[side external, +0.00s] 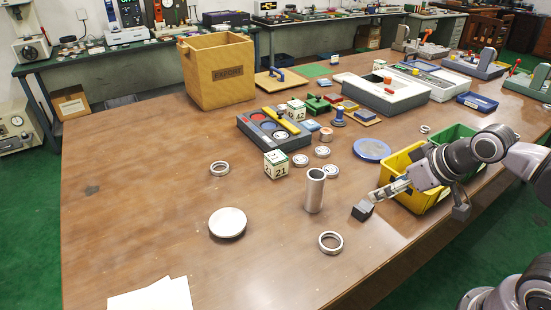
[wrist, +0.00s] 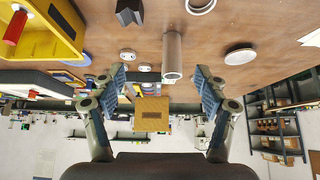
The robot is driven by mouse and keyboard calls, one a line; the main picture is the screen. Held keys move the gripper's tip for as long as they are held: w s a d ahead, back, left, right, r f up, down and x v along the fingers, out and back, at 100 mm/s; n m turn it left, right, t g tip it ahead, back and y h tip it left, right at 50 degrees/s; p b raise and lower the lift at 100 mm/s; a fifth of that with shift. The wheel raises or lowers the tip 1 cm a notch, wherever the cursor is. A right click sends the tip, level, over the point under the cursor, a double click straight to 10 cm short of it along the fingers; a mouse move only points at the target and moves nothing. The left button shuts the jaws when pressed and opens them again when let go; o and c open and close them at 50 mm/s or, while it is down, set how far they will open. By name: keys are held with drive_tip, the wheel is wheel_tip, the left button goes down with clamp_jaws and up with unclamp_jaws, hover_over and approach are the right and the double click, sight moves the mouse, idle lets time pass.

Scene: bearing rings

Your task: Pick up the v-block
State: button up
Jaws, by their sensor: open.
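The v-block is a small dark grey block (side external: 362,210) on the table, just past the fingertips of my gripper (side external: 378,194) in the side view. In the wrist view the v-block (wrist: 129,11) shows at the top edge, partly cut off, with a notch in its outline. My gripper (wrist: 160,78) is open, with its two fingers apart and nothing held between them. The v-block lies outside the space between the fingers there. I cannot tell the exact gap between the fingertips and the block.
A steel tube (side external: 315,190) stands upright left of the v-block, and a steel ring (side external: 330,242) lies in front. A yellow bin (side external: 432,200) and a green bin (side external: 462,139) are by my arm. A steel disc (side external: 227,223) lies farther left, with bare table around it.

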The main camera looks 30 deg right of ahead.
drive_tip(key=n+g, duration=0.1)
drive_tip(key=g, duration=0.6)
hover_over(363, 209)
wheel_tip(363, 209, down, 8)
drive_tip(key=r, duration=0.1)
drive_tip(key=shift+f, duration=5.35)
drive_tip(key=c, duration=1.5)
clamp_jaws()
